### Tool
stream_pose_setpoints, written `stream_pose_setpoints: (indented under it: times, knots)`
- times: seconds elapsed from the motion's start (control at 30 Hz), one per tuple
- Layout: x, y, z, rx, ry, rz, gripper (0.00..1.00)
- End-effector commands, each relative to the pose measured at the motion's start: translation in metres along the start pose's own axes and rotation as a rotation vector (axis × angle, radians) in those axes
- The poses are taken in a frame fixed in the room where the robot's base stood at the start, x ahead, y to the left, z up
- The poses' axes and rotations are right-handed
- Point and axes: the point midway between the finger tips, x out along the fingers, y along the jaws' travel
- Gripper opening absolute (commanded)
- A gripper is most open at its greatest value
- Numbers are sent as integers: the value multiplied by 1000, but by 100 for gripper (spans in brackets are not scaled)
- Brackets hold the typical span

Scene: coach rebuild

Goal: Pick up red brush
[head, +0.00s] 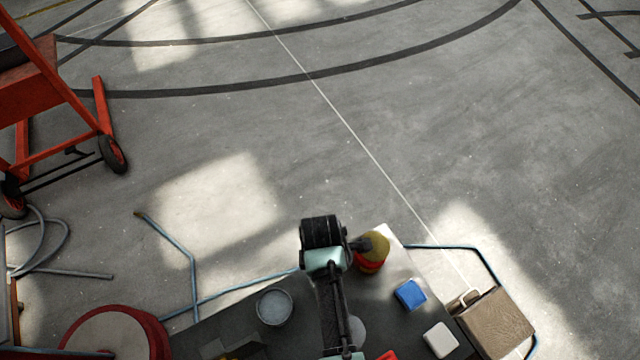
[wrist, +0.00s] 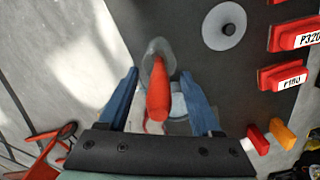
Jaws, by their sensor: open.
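In the wrist view the red brush (wrist: 158,98) shows as a red handle running down between the two blue fingers of my gripper (wrist: 160,74). A grey rounded part lies at its far end. The fingers are open, one on each side of the handle, with a visible gap to each. In the head view my gripper (head: 358,245) is over the far edge of the dark table, beside a round red and tan thing (head: 373,251); I cannot tell whether that is the brush.
Red labelled blocks (wrist: 283,76) and a pale disc (wrist: 230,27) lie right of the gripper in the wrist view. Open floor lies beyond.

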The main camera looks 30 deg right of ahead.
Motion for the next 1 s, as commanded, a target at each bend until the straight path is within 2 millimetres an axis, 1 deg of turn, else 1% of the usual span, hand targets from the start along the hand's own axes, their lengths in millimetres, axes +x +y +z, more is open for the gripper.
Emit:
stream_pose_setpoints:
  times: [0.23, 0.27, 0.4, 0.47, 0.5, 0.57, 0.6, 0.63, 1.0]
  knots:
    - [2, 1, 0, 0, 0, 2, 66]
    - [2, 1, 0, 0, 0, 2, 64]
    - [2, 1, 0, 0, 0, 2, 39]
    - [2, 1, 0, 0, 0, 2, 28]
    - [2, 1, 0, 0, 0, 2, 21]
    - [2, 1, 0, 0, 0, 2, 10]
    - [2, 1, 0, 0, 0, 2, 3]
    - [2, 1, 0, 0, 0, 2, 0]
    - [1, 1, 0, 0, 0, 2, 0]
